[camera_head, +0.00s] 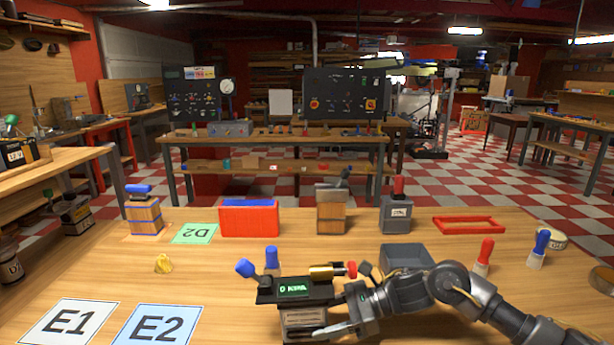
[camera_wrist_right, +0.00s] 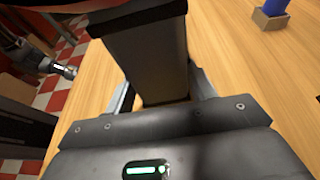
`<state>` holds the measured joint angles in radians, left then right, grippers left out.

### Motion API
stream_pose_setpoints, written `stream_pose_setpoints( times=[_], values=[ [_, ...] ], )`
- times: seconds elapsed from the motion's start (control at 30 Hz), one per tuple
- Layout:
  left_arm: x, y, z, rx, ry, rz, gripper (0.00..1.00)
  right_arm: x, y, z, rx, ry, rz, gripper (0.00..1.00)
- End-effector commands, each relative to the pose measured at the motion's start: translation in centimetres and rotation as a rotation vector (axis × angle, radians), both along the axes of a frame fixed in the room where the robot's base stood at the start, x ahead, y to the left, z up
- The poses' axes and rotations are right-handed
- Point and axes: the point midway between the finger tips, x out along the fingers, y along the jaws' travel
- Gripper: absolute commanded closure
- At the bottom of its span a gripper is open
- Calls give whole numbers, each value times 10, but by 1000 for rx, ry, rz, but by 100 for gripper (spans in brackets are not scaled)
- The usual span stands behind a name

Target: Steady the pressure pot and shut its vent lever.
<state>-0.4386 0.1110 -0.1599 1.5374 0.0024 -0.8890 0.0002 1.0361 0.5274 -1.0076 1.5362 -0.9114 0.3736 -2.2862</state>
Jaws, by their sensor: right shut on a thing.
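The pressure pot (camera_head: 303,319) stands at the table's near middle, with a dark top, a green-lit readout and a brass cylinder ending in a red knob (camera_head: 351,270). A blue-knobbed lever (camera_head: 246,268) sticks up at its left end; I cannot tell its exact setting. My right gripper (camera_head: 338,322) comes in from the right and is shut on the pot's body. In the right wrist view the pot (camera_wrist_right: 160,70) stands between the fingers. A grey part with a small light, likely my left gripper (camera_wrist_right: 70,71), shows at that view's left edge; its jaws are unclear.
A blue-topped peg (camera_head: 272,258) stands just behind the pot. A red box (camera_head: 249,219), a wooden block (camera_head: 331,214) and a red frame (camera_head: 469,225) are farther back. Cards E1 (camera_head: 68,324) and E2 (camera_head: 157,326) lie at left.

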Motion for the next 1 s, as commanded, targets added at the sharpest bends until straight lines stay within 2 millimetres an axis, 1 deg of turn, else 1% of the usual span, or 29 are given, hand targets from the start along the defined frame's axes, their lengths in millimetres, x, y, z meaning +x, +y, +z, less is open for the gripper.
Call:
stream_pose_setpoints(
  times=[0.1, 0.13, 0.3, 0.57, 0.67, 0.77, 1.0],
  values=[
    [0, 0, 0, 0, 0, 0, 64, 0, 0, 0, 0, 0, 0, 65],
    [0, 0, 0, 0, 1, 0, 64, 0, 0, 1, 2, -2, 0, 42],
    [-1, 0, -1, 2, 2, -2, 64, 0, 0, 1, 1, -1, 0, 20],
    [0, 0, 0, 0, 1, -1, 64, 0, -1, -1, -2, 2, -1, 19],
    [0, 0, 0, 0, 1, -1, 64, 0, -5, 1, -2, 1, -1, 19],
    [0, 0, 0, 0, 1, -1, 64, 1, -18, 6, -2, -1, -3, 19],
    [0, 0, 0, 0, 1, -1, 64, 3, -65, 24, -2, -2, -2, 19]
  ],
)
